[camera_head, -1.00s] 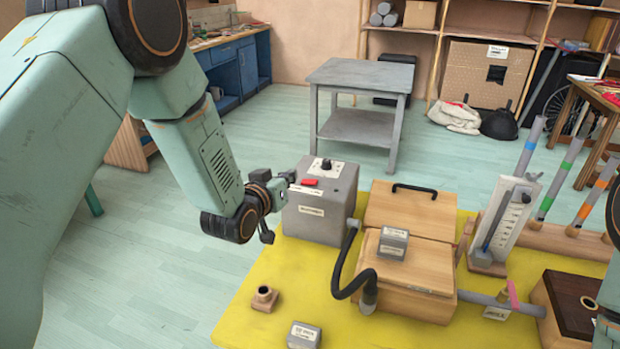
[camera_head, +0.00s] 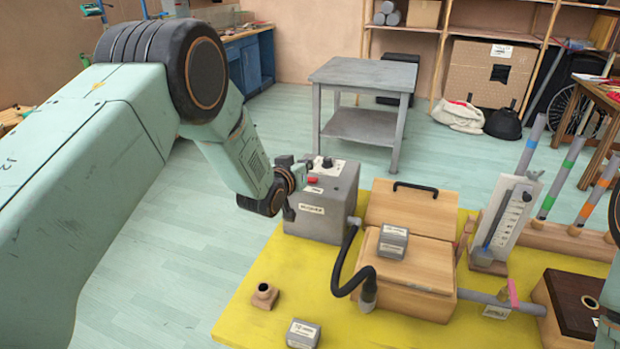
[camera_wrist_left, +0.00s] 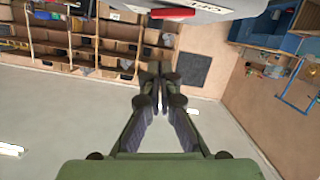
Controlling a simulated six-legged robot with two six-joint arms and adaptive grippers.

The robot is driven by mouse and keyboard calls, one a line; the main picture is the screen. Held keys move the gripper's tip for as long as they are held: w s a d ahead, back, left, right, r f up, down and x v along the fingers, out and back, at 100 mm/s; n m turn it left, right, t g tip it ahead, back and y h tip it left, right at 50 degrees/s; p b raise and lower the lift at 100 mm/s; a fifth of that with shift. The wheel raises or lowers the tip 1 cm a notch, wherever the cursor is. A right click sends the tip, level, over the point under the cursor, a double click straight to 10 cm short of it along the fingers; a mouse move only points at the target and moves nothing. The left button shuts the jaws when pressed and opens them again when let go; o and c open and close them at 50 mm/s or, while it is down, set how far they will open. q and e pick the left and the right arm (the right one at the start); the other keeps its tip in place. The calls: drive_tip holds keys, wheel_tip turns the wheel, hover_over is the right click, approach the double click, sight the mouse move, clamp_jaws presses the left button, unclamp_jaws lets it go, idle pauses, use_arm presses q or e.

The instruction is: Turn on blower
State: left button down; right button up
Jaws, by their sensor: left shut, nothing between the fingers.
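In the left wrist view the fingers (camera_wrist_left: 160,75) are shut and empty, and the red switch (camera_wrist_left: 173,13) shows at the top edge. My right gripper is not visible.
A wooden box (camera_head: 415,275) with a small grey block (camera_head: 393,242) on it stands right of the blower. Another grey block (camera_head: 303,333) and a small brown fitting (camera_head: 265,295) are on the yellow mat (camera_head: 245,325). A measuring stand (camera_head: 505,225) and pipes are at right.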

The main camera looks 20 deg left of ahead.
sight(311, 188)
use_arm(q)
drive_tip(key=f, duration=0.3)
drive_tip(key=shift+w+d+f, duration=0.2)
drive_tip(key=shift+w+f, duration=0.05)
drive_tip(key=shift+w+d+f, duration=0.1)
drive_tip(key=shift+d+f, duration=0.1)
drive_tip(key=shift+f, duration=0.1)
drive_tip(key=shift+a, duration=0.1)
drive_tip(key=shift+d+f+m+y+b, duration=0.3)
drive_tip(key=shift+f+m+b, duration=0.15)
drive_tip(key=shift+m+b, duration=0.15)
drive_tip(key=shift+r, duration=0.15)
